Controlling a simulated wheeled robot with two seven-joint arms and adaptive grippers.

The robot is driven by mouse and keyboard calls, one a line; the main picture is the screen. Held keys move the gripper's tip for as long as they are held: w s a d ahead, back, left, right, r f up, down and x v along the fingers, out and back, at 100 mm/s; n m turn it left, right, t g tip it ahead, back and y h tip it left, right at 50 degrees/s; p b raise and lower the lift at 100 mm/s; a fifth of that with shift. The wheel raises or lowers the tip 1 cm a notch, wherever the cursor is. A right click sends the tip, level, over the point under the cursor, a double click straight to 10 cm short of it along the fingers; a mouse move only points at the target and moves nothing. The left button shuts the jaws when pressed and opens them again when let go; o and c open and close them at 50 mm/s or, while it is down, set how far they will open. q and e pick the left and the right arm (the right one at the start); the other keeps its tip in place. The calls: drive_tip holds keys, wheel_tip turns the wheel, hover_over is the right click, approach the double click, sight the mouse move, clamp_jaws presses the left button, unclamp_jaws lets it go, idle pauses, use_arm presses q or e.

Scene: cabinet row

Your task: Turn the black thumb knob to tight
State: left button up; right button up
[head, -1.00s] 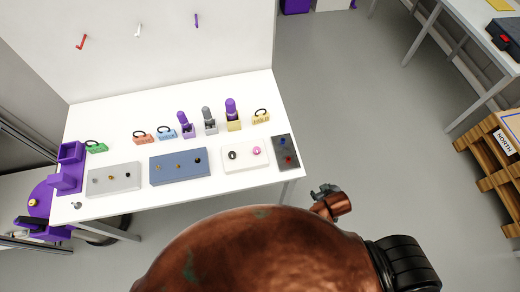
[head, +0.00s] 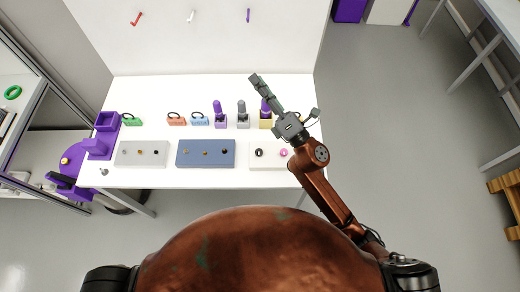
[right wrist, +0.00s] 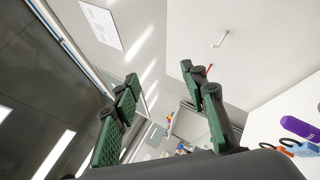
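Three panels with small knobs lie along the table's front. The light grey panel (head: 146,162) has a black knob (head: 155,153) at its right end. The blue panel (head: 205,163) has a black knob (head: 224,152) at its right end. The white panel (head: 262,164) bears a black round piece (head: 259,153) and a pink one (head: 283,153). I cannot tell which black piece is the thumb knob. My right gripper (head: 257,79) is above the table's back right, apart from the panels. Its fingers stand apart and empty in the right wrist view (right wrist: 158,75). My left gripper is out of view.
Padlock-like blocks, orange (head: 177,121), blue (head: 200,121) and green (head: 132,121), and upright purple (head: 219,108) and grey (head: 242,110) pieces stand behind the panels. A purple holder (head: 101,140) is at the left end. My right arm covers the table's right end.

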drive_tip(key=s+a+n+g+y, duration=0.35)
drive_tip(key=a+n+g, duration=0.3)
drive_tip(key=n, duration=0.25)
drive_tip(key=s+a+n+g+y, duration=0.2)
drive_tip(key=s+a+n+g, duration=0.35)
drive_tip(key=a+n, duration=0.25)
drive_tip(key=s+a+f+n+g+h, duration=0.2)
drive_tip(key=s+a+f+n+g, duration=0.1)
drive_tip(key=a+f+n+g, duration=0.3)
drive_tip(key=n+h, duration=1.4)
drive_tip(key=h, duration=0.4)
hover_over(259, 152)
drive_tip(key=shift+t, duration=0.3)
wheel_tip(259, 152, down, 20)
drive_tip(key=shift+r, duration=0.1)
wheel_tip(259, 152, down, 6)
drive_tip(key=shift+f, duration=0.7)
